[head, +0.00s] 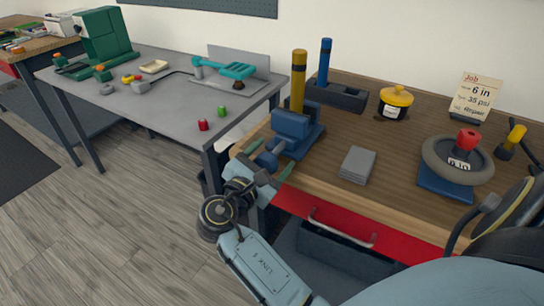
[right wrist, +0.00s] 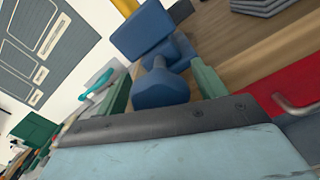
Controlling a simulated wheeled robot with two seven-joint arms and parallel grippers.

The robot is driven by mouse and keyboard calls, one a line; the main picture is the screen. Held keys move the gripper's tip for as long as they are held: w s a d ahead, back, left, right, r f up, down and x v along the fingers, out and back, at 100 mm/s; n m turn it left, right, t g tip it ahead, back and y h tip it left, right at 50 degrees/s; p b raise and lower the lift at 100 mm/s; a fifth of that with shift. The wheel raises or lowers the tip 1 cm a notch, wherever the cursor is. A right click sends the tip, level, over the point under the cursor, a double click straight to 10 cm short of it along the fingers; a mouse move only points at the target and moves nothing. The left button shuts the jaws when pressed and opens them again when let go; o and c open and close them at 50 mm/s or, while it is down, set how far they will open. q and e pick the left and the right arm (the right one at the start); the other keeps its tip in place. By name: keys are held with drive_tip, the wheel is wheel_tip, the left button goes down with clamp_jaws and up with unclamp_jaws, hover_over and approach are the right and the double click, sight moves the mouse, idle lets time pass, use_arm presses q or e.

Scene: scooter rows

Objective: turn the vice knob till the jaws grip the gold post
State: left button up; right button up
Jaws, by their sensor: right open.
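The blue vice (head: 292,124) stands at the left front corner of the wooden bench, its knob (head: 268,160) pointing out over the edge. The gold post (head: 298,80), with a dark band near its top, stands upright at the vice's jaws; whether they touch it I cannot tell. My right gripper (head: 269,163) is open, its green fingers on either side of the knob. In the right wrist view the knob (right wrist: 163,88) lies between the spread fingers, with gaps visible, and the vice body (right wrist: 146,34) is beyond. A bit of the gold post (right wrist: 125,7) shows at the top. My left gripper is out of view.
A blue post (head: 325,62) stands in a dark holder behind the vice. Grey plates (head: 357,164), a yellow-lidded pot (head: 395,100) and a tyre on a blue stand (head: 447,183) are to the right. A red drawer (head: 370,240) is below the bench edge. A grey table (head: 170,105) is left.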

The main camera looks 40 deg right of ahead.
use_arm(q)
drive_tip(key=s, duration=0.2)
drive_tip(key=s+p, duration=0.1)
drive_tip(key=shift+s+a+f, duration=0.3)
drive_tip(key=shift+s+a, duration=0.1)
use_arm(e)
drive_tip(key=v, duration=1.3)
